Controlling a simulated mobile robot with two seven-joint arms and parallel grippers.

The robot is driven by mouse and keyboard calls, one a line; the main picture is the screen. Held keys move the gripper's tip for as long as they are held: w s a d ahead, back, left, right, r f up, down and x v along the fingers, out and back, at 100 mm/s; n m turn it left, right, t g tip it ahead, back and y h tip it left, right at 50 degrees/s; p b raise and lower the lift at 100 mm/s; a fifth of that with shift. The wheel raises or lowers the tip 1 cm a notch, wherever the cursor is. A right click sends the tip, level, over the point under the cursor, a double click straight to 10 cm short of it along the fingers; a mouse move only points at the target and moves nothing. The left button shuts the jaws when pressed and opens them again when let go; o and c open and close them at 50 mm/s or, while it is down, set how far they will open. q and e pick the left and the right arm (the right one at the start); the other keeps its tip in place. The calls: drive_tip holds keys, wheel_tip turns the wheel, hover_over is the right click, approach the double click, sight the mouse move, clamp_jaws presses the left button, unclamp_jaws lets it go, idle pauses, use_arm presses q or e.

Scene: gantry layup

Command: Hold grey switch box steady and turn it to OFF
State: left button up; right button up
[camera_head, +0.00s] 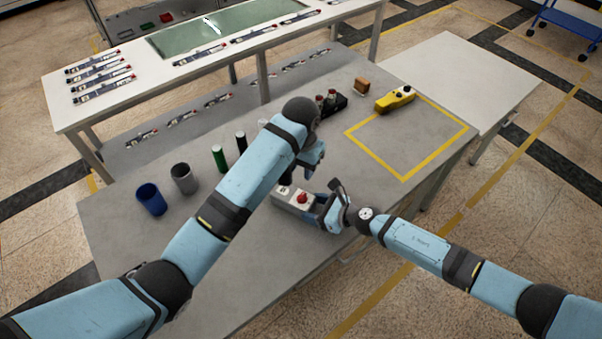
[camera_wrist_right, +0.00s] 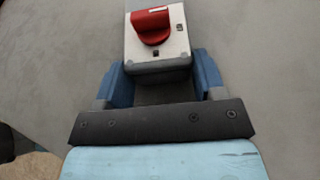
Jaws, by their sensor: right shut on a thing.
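The grey switch box (camera_head: 283,199) lies on the grey table near its front edge, with a pale top face and a red rotary knob (camera_head: 302,197). In the right wrist view the box (camera_wrist_right: 172,46) sits between the blue fingers, and the knob (camera_wrist_right: 152,26) lies nearly crosswise. My right gripper (camera_head: 322,208) is shut on the sides of the box. My left gripper (camera_head: 306,165) is above and behind the box, apart from the knob as far as I can see. Its fingers are partly hidden by its own arm, so its opening is unclear.
A blue cup (camera_head: 151,200), a grey cup (camera_head: 184,180) and a green cylinder (camera_head: 219,158) stand to the left. A yellow pendant (camera_head: 396,98) lies by a yellow taped square (camera_head: 408,178). A small brown block (camera_head: 361,86) is at the back.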

drive_tip(key=shift+s+f, duration=0.15)
drive_tip(key=shift+f, duration=0.1)
drive_tip(key=o, duration=0.9)
drive_tip(key=shift+o, duration=1.2)
drive_tip(key=shift+r, duration=0.1)
